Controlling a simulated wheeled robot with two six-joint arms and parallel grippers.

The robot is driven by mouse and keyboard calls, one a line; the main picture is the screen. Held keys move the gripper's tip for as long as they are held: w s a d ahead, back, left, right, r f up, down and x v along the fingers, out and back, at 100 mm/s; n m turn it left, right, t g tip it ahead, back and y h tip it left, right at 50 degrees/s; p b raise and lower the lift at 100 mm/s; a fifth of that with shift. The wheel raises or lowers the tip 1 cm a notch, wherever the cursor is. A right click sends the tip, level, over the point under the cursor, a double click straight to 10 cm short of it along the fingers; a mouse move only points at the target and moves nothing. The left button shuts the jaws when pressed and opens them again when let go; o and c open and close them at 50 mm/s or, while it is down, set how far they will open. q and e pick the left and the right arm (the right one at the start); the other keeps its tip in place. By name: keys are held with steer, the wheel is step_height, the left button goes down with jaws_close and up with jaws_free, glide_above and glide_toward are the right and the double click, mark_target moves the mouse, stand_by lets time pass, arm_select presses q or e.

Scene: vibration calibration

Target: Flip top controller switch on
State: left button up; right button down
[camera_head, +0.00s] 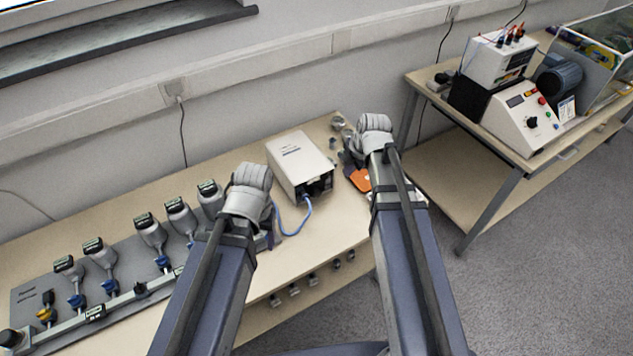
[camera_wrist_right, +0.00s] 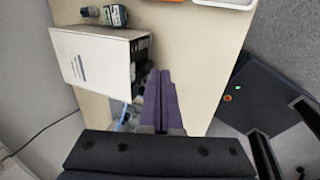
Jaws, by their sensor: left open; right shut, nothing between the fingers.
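A white box-shaped controller (camera_head: 297,160) stands on the wooden workbench. Its dark end panel (camera_head: 319,186) faces right and front, with a blue cable running from it. In the right wrist view the white controller (camera_wrist_right: 95,60) lies left of the fingers, with its dark panel (camera_wrist_right: 141,66) close to them. No switch can be made out clearly. My right gripper (camera_wrist_right: 158,76) is shut and empty beside that panel; I cannot tell whether it touches. My left gripper (camera_head: 270,239) is open, mostly hidden by its wrist, near the bench's front edge left of the cable.
Several gauges with blue valves stand on a grey panel (camera_head: 30,297) at the left. An orange item (camera_head: 360,180) lies right of the controller, partly behind my right arm. A second table (camera_head: 420,78) at the right holds instruments. The wall is close behind the bench.

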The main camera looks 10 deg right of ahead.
mark_target(329, 174)
steer(key=shift+a, duration=0.1)
steer(key=shift+f, duration=0.15)
steer(key=w+a+f+b, duration=0.2)
steer(key=w+f+b, duration=0.4)
steer(key=f+b, duration=0.3)
steer(key=shift+w+a+f+b, duration=0.25)
steer(key=shift+w+f+b, duration=0.1)
steer(key=shift+w+b, duration=0.1)
stand_by(0.4)
steer(key=shift+w+f, duration=0.15)
